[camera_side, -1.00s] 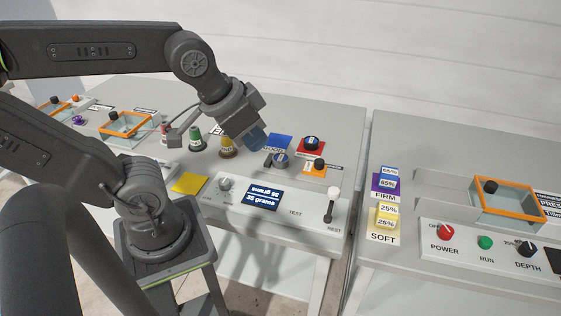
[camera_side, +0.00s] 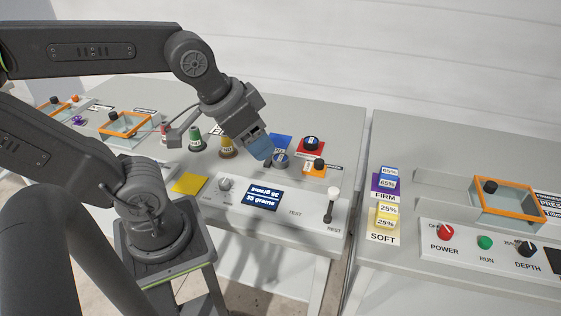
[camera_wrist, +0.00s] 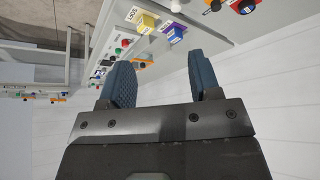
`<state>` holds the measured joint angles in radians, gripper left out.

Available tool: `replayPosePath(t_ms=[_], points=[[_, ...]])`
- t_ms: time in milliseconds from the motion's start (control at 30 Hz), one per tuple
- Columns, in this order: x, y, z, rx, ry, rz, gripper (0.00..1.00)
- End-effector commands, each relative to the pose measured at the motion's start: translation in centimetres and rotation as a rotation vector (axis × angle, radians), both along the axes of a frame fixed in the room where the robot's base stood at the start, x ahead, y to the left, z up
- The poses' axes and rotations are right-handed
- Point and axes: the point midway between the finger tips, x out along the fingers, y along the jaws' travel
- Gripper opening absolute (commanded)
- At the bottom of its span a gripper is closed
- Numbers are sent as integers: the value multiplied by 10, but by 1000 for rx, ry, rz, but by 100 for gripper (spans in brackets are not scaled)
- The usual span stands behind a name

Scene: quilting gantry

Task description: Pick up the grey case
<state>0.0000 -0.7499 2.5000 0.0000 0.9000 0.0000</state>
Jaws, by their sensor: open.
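A small round grey piece (camera_side: 281,160), which looks like the grey case, stands on the middle bench in the side view, in front of a blue square pad (camera_side: 282,141). My gripper (camera_side: 262,150) is just left of it and slightly above, its blue fingertips pointing down toward the bench. The fingers overlap the piece's left edge in the picture; I cannot tell whether they touch it. In the wrist view my gripper (camera_wrist: 160,82) is open, with nothing seen between its fingers. I cannot make out the grey case there.
A dark round piece (camera_side: 311,143) on a red pad and an orange block (camera_side: 315,167) stand close on the right. A display (camera_side: 262,197) and lever (camera_side: 331,204) are in front.

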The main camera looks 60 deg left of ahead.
Motion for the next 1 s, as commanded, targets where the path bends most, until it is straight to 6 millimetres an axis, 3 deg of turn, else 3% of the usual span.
replayPosePath(t_ms=[300, 567, 767, 1000], points=[[0, 0, 0, 0, 0, 0, 86], [3, 1, 1, 10, 7, -7, 86], [37, 19, 2, 121, 103, -101, 86], [106, 64, -15, 300, 308, -324, 86]])
